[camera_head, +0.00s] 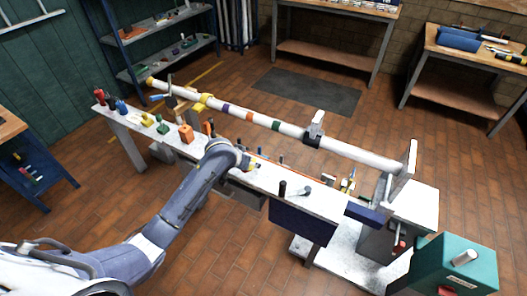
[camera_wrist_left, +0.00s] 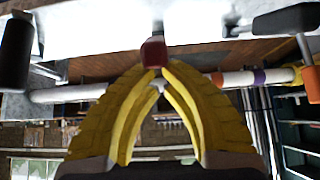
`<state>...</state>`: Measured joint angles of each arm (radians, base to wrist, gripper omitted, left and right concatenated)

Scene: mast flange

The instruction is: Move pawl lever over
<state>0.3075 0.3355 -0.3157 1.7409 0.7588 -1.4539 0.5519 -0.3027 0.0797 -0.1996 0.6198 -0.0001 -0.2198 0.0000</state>
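My left gripper (camera_head: 252,165) reaches over the long light bench (camera_head: 235,180) from the lower left. In the left wrist view its yellow fingers (camera_wrist_left: 157,76) come together at the tips and look shut. A dark red knob on a short stem (camera_wrist_left: 153,52) lies right at the fingertips and partly covers them. I cannot tell whether the fingers hold it or only touch or near it. The knob may belong to the pawl lever; in the head view my gripper hides that spot. My right gripper is in neither view.
A long white mast with coloured bands (camera_head: 241,115) runs behind the bench. A black upright handle (camera_head: 283,188) and a grey fitting (camera_head: 305,191) stand right of my gripper. Small coloured items, including an orange block (camera_head: 186,134), sit to the left. A teal box (camera_head: 455,265) stands front right.

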